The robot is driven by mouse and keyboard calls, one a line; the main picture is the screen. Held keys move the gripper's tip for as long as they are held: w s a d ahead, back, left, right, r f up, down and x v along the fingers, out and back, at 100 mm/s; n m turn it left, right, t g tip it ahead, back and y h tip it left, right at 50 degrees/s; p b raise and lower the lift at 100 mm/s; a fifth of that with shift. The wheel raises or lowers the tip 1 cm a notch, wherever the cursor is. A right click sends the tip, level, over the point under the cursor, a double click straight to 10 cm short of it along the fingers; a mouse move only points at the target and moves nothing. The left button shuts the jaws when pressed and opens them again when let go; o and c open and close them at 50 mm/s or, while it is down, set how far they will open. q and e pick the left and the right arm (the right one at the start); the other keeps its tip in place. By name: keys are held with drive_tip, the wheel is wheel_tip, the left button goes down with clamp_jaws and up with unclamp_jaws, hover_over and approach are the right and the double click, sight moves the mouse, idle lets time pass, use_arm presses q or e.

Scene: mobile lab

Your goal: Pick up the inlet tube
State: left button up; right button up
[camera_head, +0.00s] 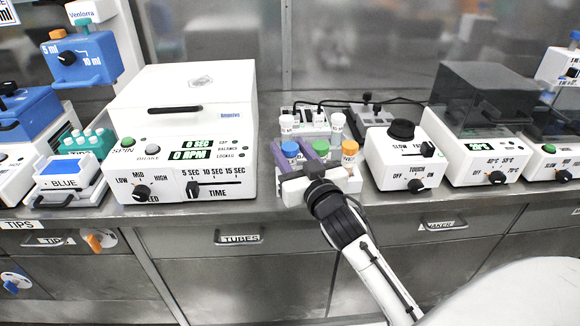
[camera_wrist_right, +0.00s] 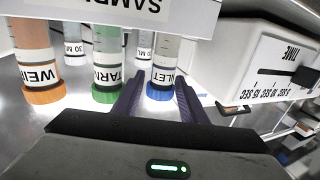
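The inlet tube has a blue cap (camera_head: 290,149) and stands in the white rack (camera_head: 346,184), at the left of the front row. In the right wrist view the tube (camera_wrist_right: 164,62) shows part of an "INLET" label above its blue cap. My right gripper (camera_head: 293,157) reaches over the rack's front with its purple fingers on either side of this tube. In the wrist view the fingers of the right gripper (camera_wrist_right: 160,78) are open, with the tube between them and small gaps visible. My left gripper is not in view.
A green-capped tube (camera_wrist_right: 106,70) stands close beside the right gripper's finger, with an orange-capped tube (camera_wrist_right: 38,65) beyond it. White-capped tubes (camera_head: 337,121) stand behind. A centrifuge (camera_head: 185,135) is left of the rack and a touch mixer (camera_head: 403,155) is right.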

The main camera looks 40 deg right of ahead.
drive_tip(key=x, duration=0.3)
drive_tip(key=shift+w+f, duration=0.1)
drive_tip(key=shift+w, duration=0.2)
drive_tip(key=shift+c, duration=0.3)
drive_tip(key=c, duration=0.8)
